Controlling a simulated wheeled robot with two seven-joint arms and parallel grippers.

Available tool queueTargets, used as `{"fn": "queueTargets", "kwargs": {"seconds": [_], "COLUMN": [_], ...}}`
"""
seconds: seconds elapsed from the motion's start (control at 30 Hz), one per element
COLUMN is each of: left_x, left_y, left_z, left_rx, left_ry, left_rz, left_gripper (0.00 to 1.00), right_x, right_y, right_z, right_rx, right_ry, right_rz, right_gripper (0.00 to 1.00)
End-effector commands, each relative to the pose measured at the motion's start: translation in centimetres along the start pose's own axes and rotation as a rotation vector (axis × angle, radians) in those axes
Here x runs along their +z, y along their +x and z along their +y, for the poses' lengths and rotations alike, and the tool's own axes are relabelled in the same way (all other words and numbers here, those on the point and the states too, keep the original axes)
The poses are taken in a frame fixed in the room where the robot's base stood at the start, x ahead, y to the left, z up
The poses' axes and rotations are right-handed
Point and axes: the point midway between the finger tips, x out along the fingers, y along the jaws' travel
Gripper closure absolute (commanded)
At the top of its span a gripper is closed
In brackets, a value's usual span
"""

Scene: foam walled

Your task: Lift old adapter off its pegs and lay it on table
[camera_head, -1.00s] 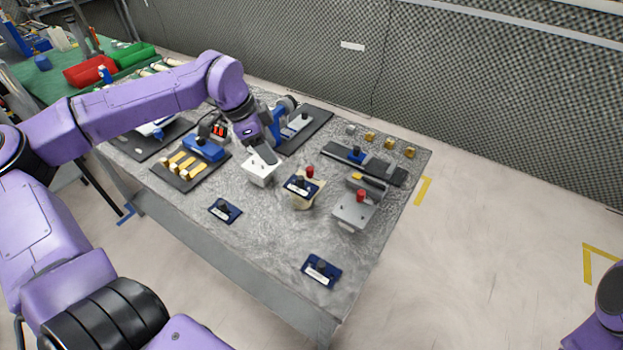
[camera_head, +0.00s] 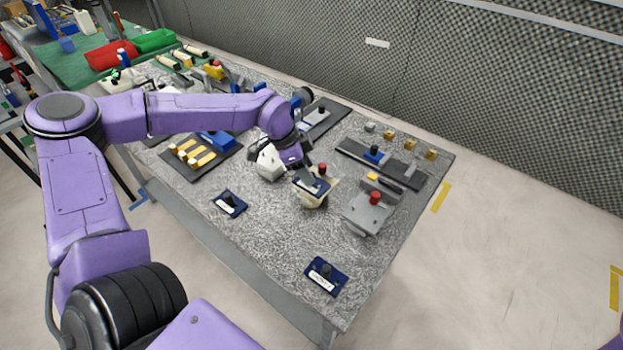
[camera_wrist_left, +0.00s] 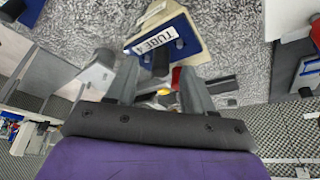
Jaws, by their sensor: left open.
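A dark blue adapter plate (camera_head: 317,187) with a white label and a black knob sits on a cream block (camera_head: 312,201) with a red knob beside it. In the left wrist view the adapter (camera_wrist_left: 188,38) carries a label reading "TUBE", and its black knob (camera_wrist_left: 161,62) shows between my fingers. My left gripper (camera_head: 309,180) is open, low over this adapter; its fingers (camera_wrist_left: 160,80) stand on either side of the knob, without a clear grip. My right gripper is out of view.
Two similar blue plates lie on the table, one at left (camera_head: 229,203) and one near the front (camera_head: 326,275). A white block (camera_head: 269,161) stands left of the cream block, a grey fixture (camera_head: 366,213) with a red knob right of it. The front tabletop (camera_head: 265,235) is mostly clear.

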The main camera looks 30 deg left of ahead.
Motion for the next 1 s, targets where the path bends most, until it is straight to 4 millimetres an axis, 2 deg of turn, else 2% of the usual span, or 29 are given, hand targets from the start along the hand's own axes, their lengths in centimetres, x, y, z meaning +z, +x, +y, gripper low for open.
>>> {"fn": "queueTargets", "kwargs": {"seconds": [0.13, 0.37, 0.5, 0.53, 0.83, 1.0], "left_x": [-0.1, -0.1, -0.1, -0.1, -0.1, -0.6], "left_y": [1.9, 2.1, 2.1, 2.1, 2.0, 1.1], "left_z": [0.0, 0.0, 0.0, 0.0, 0.0, -0.1], "left_rx": [0.002, -0.001, 0.0, 0.0, -0.001, -0.003], "left_ry": [0.002, 0.002, 0.002, 0.002, 0.002, 0.002], "left_rz": [-0.002, 0.001, 0.001, 0.001, 0.002, 0.005], "left_gripper": [0.48, 0.48, 0.93, 1.0, 1.0, 1.0], "right_x": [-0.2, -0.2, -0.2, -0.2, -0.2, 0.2], "right_y": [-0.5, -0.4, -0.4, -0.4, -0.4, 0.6], "right_z": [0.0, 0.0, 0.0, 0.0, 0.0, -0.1], "right_rx": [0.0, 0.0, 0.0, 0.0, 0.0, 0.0], "right_ry": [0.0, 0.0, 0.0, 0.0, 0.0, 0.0], "right_rz": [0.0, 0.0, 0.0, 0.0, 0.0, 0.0], "right_gripper": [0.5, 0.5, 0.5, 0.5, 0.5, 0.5]}}
